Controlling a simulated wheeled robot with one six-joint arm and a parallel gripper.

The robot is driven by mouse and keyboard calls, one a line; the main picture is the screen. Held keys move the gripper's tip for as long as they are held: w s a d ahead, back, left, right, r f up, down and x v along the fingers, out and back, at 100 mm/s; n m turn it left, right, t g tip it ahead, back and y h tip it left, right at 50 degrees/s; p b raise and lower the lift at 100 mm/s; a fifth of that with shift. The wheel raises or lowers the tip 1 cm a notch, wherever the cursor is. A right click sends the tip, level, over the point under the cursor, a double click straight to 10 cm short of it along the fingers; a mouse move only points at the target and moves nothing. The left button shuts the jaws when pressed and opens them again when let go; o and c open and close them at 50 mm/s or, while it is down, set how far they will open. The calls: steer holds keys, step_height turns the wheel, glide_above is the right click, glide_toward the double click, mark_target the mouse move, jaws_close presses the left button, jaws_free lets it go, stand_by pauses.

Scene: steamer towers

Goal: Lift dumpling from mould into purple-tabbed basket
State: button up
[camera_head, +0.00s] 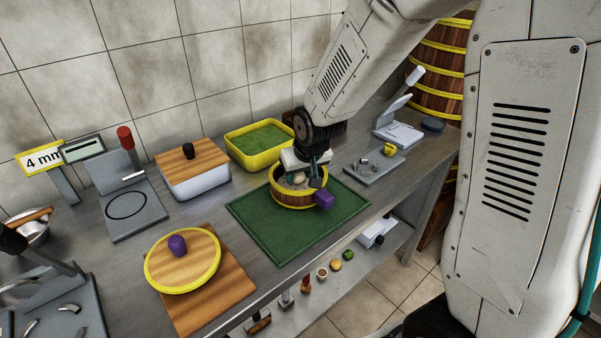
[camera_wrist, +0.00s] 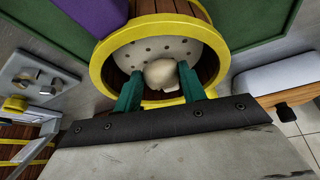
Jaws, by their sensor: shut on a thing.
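The purple-tabbed basket (camera_head: 290,201) is a round wooden steamer with yellow bands. It stands on a green mat (camera_head: 258,234), with its purple tab (camera_head: 323,199) toward the front right. My gripper (camera_head: 308,178) reaches down into its opening. In the wrist view, the teal fingers stand either side of a pale dumpling (camera_wrist: 162,73) and are shut on it. The dumpling is inside the rim outline, over the pierced white floor (camera_wrist: 190,50); I cannot tell whether it touches that floor. A grey plate with small metal parts (camera_head: 374,166), possibly the mould, lies to the right.
A yellow-rimmed lid with a purple knob (camera_head: 183,262) lies on a wooden board at the front left. A yellow tray with a green bottom (camera_head: 258,138) and a wooden-lidded box (camera_head: 193,172) stand behind. The mat's front part is clear.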

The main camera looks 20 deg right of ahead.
steer(key=shift+f, duration=0.4)
stand_by(0.3)
steer(key=o, duration=1)
steer(key=shift+o, duration=0.2)
steer(key=v, duration=0.7)
steer(key=shift+s+r, duration=0.2)
steer(key=shift+r, duration=0.15)
